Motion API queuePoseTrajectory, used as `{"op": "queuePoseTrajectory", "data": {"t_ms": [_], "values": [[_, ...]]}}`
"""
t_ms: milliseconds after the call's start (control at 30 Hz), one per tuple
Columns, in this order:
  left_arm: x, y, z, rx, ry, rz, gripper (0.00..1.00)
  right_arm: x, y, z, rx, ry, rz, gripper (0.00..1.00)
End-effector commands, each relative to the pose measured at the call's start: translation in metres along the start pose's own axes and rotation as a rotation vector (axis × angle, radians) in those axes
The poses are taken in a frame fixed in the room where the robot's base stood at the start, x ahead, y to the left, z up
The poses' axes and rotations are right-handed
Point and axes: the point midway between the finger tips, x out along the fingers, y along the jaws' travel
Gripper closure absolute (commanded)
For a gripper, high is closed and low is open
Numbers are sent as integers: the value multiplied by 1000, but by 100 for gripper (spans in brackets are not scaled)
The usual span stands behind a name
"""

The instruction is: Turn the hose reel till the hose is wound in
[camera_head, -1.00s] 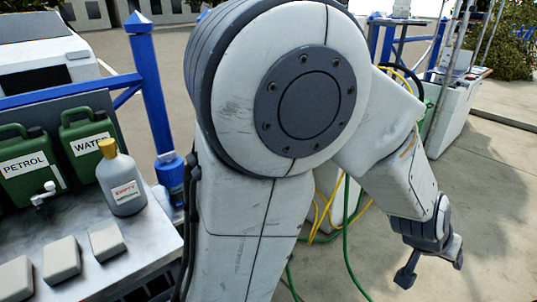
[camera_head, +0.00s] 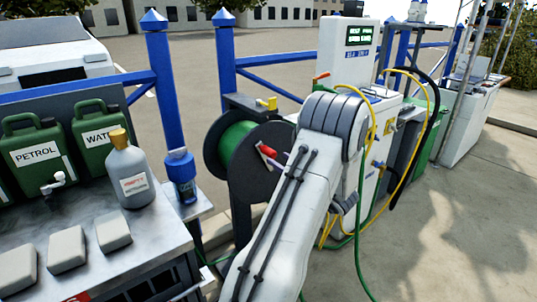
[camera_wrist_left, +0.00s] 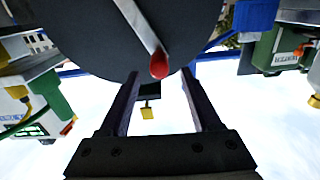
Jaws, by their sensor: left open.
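The hose reel (camera_head: 240,150) stands left of centre in the head view, with green hose on its drum between dark discs. Its crank has a pale arm and a red knob (camera_head: 267,151). My left arm covers the area right of the reel, and its gripper cannot be made out there. In the left wrist view the reel's dark disc (camera_wrist_left: 85,35) fills the top. The red knob (camera_wrist_left: 159,66) shows between the fingertips of my open left gripper (camera_wrist_left: 160,78). I cannot tell whether they touch it. My right gripper is not in view.
A steel bench at left holds green jerrycans (camera_head: 36,155) and a grey bottle (camera_head: 125,172). Blue posts and rails (camera_head: 162,80) run behind. A white pump unit (camera_head: 347,55) with yellow and green hoses stands right of the reel. Paved ground at right is open.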

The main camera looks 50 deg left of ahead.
Motion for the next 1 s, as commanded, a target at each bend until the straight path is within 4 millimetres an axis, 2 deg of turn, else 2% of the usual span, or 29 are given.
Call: {"op": "queuePoseTrajectory", "data": {"t_ms": [100, 333, 500, 767, 800, 933, 1000], "values": [[25, -1, 2, -2, 0, -3, 36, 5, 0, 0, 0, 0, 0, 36], [58, 0, 1, -2, 0, 0, 36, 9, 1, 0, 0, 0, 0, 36], [68, 1, 0, 0, 0, 3, 36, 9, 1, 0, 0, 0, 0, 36], [68, 1, 0, 0, 0, 4, 36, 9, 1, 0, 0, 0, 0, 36], [68, 1, 0, 0, 0, 4, 51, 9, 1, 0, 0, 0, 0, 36], [68, 1, 0, -1, -1, 4, 100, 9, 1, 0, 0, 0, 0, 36], [68, 1, 0, -1, -1, 4, 100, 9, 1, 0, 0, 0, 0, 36]]}}
